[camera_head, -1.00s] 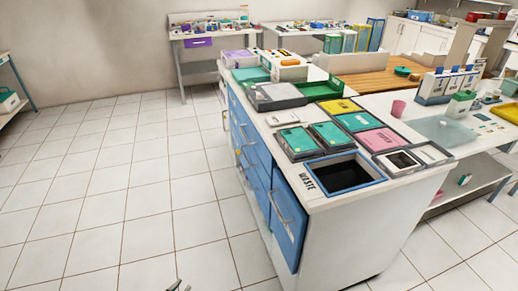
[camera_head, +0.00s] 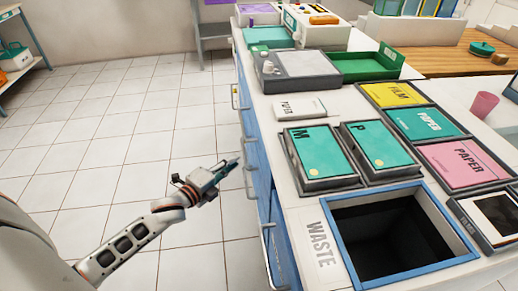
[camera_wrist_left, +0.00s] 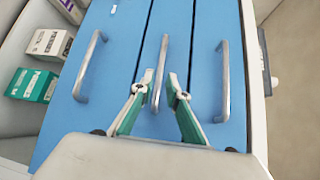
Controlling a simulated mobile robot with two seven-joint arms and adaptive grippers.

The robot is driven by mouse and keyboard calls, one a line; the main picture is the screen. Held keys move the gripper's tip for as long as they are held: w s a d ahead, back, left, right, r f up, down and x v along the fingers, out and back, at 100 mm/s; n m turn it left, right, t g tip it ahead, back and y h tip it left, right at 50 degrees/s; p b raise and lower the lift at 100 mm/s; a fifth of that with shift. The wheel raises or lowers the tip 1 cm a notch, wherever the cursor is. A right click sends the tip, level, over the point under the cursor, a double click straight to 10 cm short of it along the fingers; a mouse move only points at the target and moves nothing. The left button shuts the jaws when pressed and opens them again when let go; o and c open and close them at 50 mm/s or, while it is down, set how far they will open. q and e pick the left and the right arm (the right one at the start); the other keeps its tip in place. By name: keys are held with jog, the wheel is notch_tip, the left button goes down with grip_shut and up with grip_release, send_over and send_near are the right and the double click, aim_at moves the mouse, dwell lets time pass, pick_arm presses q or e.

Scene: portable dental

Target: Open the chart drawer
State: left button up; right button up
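The cabinet's side has blue drawer fronts (camera_head: 252,150) with metal bar handles; all look closed. In the left wrist view three blue fronts show side by side, with a left handle (camera_wrist_left: 90,66), a middle handle (camera_wrist_left: 161,72) and a right handle (camera_wrist_left: 224,82). I cannot read which front is the chart drawer. My left gripper (camera_head: 237,162) is beside the fronts, close to a handle (camera_head: 247,180). In the wrist view its green-and-white fingers (camera_wrist_left: 160,80) are open, with tips either side of the middle handle; contact is not clear. My right gripper is not in view.
The cabinet top holds a waste bin opening (camera_head: 385,235), teal M and P boxes (camera_head: 320,152), a green tray (camera_head: 368,67) and colored film and paper bins. Open tiled floor (camera_head: 120,130) lies left of the cabinet. In the wrist view, small boxes (camera_wrist_left: 35,84) sit beside the drawers.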

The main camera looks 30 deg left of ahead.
aim_at(244, 152)
pick_arm(q)
jog(key=w, duration=0.2)
jog(key=w+b, duration=0.1)
jog(key=w, duration=0.1)
jog(key=w+d+f, duration=0.1)
jog(key=w, duration=0.1)
jog(key=shift+w, duration=0.45)
grip_shut()
